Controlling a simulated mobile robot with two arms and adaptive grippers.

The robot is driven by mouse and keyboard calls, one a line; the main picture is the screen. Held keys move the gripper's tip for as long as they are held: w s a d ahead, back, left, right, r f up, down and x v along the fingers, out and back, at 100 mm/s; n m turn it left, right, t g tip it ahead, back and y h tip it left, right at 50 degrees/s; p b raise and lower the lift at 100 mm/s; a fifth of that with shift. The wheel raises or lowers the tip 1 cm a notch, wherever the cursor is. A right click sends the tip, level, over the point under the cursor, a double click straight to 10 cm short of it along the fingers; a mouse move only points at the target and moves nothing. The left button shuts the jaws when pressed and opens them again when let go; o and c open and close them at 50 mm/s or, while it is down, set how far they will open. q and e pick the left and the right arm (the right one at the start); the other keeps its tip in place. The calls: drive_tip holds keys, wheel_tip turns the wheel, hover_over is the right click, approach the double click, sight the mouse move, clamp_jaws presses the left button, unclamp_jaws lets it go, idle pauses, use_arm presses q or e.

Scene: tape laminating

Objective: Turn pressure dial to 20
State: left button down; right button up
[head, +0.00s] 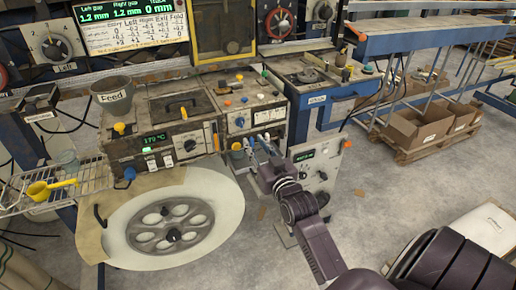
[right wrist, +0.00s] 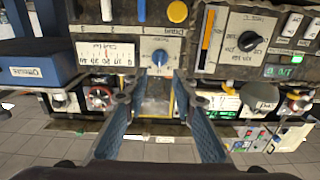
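My right gripper (head: 259,144) is open and empty in front of the middle machine's lower panel. In the right wrist view, its two fingers (right wrist: 155,88) stand apart, pointing toward a pale dial with a blue pointer knob (right wrist: 160,57). The knob lies beyond the fingertips, and no contact shows. The picture is upside down there, and the dial's label and numbers are too small to read surely. Beside it is a white gauge (right wrist: 107,53) with a red needle. The gauge and dial panel also shows in the head view (head: 270,115). My left gripper is out of view.
A machine with a green readout (head: 155,137) stands left of the panel, above a large round reel (head: 172,225). A black knob (right wrist: 250,41) is on a neighbouring panel. Cardboard boxes (head: 420,125) stand on a pallet at the right. The floor between is mostly clear.

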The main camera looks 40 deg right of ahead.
drive_tip(key=shift+v, duration=1)
drive_tip(key=s+a+f+n+g+y, duration=0.1)
drive_tip(key=a+f+g, duration=0.15)
drive_tip(key=f, duration=0.95)
drive_tip(key=s+a+f+g+y, duration=0.1)
drive_tip(key=s+a+f+g, duration=0.15)
drive_tip(key=f, duration=0.95)
drive_tip(key=s+a+f+n+g+y, duration=0.1)
drive_tip(key=s+a+f+g, duration=0.2)
drive_tip(key=f, duration=0.5)
drive_tip(key=s+a+f, duration=0.2)
drive_tip(key=s+f, duration=0.3)
drive_tip(key=f, duration=0.4)
drive_tip(key=s+a+f+n+g+y, duration=0.1)
drive_tip(key=s+a+f+g, duration=0.2)
drive_tip(key=s+f, duration=0.6)
drive_tip(key=s+a+f+n+g, duration=0.1)
drive_tip(key=s+a+f+g, duration=0.1)
drive_tip(key=s+f, duration=0.6)
drive_tip(key=s+f+g, duration=0.1)
drive_tip(key=s+f, duration=0.1)
drive_tip(key=s, duration=0.8)
drive_tip(key=s+a+f+n+g, duration=0.1)
drive_tip(key=s+f+g, duration=0.1)
drive_tip(key=s, duration=0.8)
drive_tip(key=shift+s+a+g, duration=0.15)
drive_tip(key=shift+a+g, duration=0.1)
drive_tip(key=shift+g, duration=0.05)
